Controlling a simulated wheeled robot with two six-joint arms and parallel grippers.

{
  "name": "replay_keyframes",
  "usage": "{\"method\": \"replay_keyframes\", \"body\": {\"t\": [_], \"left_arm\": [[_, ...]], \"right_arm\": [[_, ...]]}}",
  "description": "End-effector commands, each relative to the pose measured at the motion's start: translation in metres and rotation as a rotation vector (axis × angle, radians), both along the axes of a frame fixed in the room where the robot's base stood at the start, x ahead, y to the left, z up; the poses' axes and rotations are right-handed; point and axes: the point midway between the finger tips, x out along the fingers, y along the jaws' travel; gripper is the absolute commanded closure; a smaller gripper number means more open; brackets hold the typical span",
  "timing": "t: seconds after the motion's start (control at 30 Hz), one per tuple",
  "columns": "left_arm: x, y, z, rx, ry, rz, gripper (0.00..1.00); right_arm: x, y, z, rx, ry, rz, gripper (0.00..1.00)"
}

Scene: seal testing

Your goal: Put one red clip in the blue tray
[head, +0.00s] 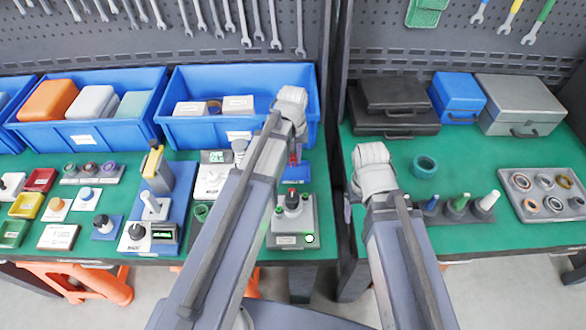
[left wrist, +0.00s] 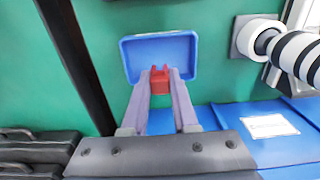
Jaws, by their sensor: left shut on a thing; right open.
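A red clip (left wrist: 160,81) is between the fingertips of my left gripper (left wrist: 160,76), which is shut on it. The small blue tray (left wrist: 134,52) is just beyond and behind the clip in the left wrist view. The clip overlaps the tray's near part there; I cannot tell whether it touches the tray. In the head view the blue tray (head: 296,174) shows beside my left arm, which partly hides it, and a bit of red shows just above it. My right forearm shows in the head view, but its gripper is hidden.
A grey device with knobs (head: 292,222) stands in front of the tray. Large blue bins (head: 240,126) stand behind it. A dark case (head: 395,118) is on the right bench, past a gap between benches. Green mat is bare around the teal ring (head: 424,167).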

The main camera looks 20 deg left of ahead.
Motion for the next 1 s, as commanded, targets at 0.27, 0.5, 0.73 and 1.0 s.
{"method": "replay_keyframes", "body": {"t": [0.27,0.5,0.73,1.0], "left_arm": [[0.000,0.000,-0.020,0.000,0.000,0.000,1.00],[0.000,0.000,-0.038,0.000,0.000,0.000,1.00],[0.000,0.000,-0.036,0.000,0.000,0.000,1.00],[0.000,0.000,-0.039,0.000,0.000,0.000,0.58]], "right_arm": [[0.000,0.000,-0.020,0.000,0.000,0.000,0.24],[0.000,0.000,-0.038,0.000,0.000,0.000,0.24],[0.000,0.000,-0.036,0.000,0.000,0.000,0.24],[0.000,0.000,-0.039,0.000,0.000,0.000,0.24]]}}
